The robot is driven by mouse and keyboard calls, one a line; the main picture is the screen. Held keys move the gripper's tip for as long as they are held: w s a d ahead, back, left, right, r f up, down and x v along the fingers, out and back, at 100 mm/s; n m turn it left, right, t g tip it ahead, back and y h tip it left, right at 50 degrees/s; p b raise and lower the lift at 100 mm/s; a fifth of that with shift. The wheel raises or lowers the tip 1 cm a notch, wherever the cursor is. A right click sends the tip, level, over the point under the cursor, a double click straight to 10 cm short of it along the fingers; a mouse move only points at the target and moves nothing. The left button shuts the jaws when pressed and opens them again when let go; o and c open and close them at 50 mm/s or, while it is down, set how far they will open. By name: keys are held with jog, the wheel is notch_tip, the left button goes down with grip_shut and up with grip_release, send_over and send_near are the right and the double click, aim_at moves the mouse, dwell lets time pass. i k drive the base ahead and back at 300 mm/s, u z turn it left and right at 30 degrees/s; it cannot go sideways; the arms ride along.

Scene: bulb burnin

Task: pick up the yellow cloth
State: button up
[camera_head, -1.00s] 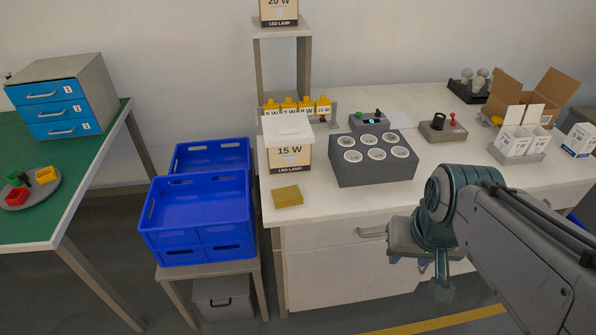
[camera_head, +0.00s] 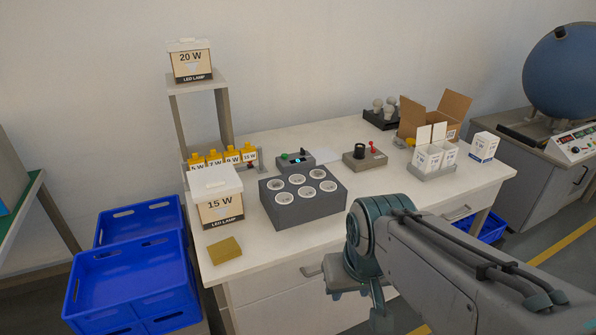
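The yellow cloth (camera_head: 225,250) is a small, flat, folded square lying on the white bench near its front left corner, in front of the 15 W lamp box. My gripper (camera_head: 362,318) is at the bottom of the view, in front of the bench and to the right of the cloth, well apart from it. It points downward, and its fingertips run toward the bottom edge, so I cannot see whether it is open or shut. Nothing covers the cloth.
The 15 W lamp box (camera_head: 218,199) stands just behind the cloth. A grey socket block (camera_head: 305,212) stands to its right. Blue crates (camera_head: 130,280) are left of the bench. A carton (camera_head: 440,117) and small white boxes (camera_head: 433,158) are at the right. Bench around the cloth's right is clear.

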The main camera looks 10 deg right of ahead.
aim_at(227, 250)
jog(key=u, duration=1.9)
jog(key=i, duration=1.15)
jog(key=z, duration=2)
